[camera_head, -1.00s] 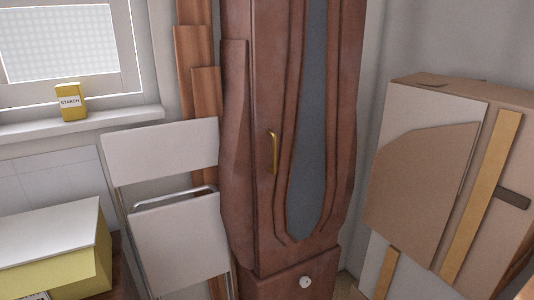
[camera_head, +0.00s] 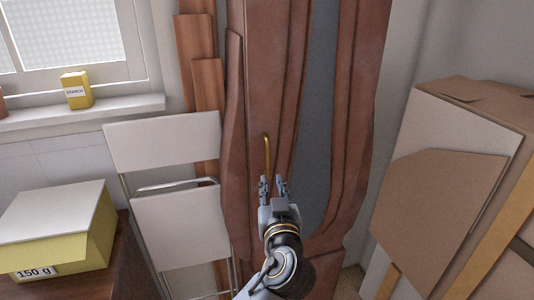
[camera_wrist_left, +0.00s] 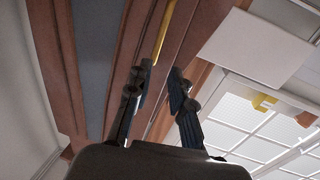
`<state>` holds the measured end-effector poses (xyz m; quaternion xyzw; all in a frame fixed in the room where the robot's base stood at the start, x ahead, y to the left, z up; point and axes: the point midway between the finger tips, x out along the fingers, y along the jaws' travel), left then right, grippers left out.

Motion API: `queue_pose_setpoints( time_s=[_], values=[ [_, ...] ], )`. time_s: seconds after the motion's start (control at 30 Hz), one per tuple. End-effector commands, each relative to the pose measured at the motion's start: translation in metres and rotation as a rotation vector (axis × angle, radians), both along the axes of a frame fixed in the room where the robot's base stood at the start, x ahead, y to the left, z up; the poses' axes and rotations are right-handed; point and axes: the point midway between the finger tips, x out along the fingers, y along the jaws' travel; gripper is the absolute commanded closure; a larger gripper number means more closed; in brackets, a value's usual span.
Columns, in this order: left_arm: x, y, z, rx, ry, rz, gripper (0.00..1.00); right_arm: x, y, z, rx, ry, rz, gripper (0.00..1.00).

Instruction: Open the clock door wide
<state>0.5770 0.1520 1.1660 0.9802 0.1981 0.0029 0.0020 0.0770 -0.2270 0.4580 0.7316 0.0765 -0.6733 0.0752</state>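The clock is a tall reddish-brown wooden case. Its door (camera_head: 266,80) has a long grey-blue panel (camera_head: 321,90) and looks shut. A thin brass handle (camera_head: 267,150) stands upright on the door's left part. My left gripper (camera_head: 273,183) is in front of the door at the lower end of the handle, its two fingers apart and pointing up. In the left wrist view the handle (camera_wrist_left: 165,32) shows just beyond the open fingertips (camera_wrist_left: 162,75), with nothing between them. I cannot tell whether a finger touches the handle. My right gripper is not in view.
A folded white chair (camera_head: 165,145) and wooden planks (camera_head: 208,90) stand left of the clock. Cardboard sheets (camera_head: 435,200) lean at the right. A yellow box with a white lid (camera_head: 65,235) is at the lower left. A starch box (camera_head: 76,90) stands on the windowsill.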

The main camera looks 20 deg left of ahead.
Motion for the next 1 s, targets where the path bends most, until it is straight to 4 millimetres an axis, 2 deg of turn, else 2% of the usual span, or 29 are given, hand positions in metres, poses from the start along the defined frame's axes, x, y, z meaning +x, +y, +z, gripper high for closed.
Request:
queue_pose_setpoints(
  time_s=[0.3, 0.5, 0.7, 1.0],
  values=[
    [0.061, 0.027, 0.004, 0.007, 0.004, 0.003, 0.79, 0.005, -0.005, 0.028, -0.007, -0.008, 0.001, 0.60],
    [0.095, 0.041, 0.002, 0.005, 0.005, 0.002, 0.79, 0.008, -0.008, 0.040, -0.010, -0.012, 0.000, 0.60],
    [0.113, 0.047, 0.000, 0.003, 0.006, -0.001, 0.79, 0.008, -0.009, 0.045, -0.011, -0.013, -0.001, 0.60],
    [0.117, 0.049, -0.002, 0.001, 0.005, -0.002, 0.79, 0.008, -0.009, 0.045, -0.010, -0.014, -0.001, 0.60]
  ],
)
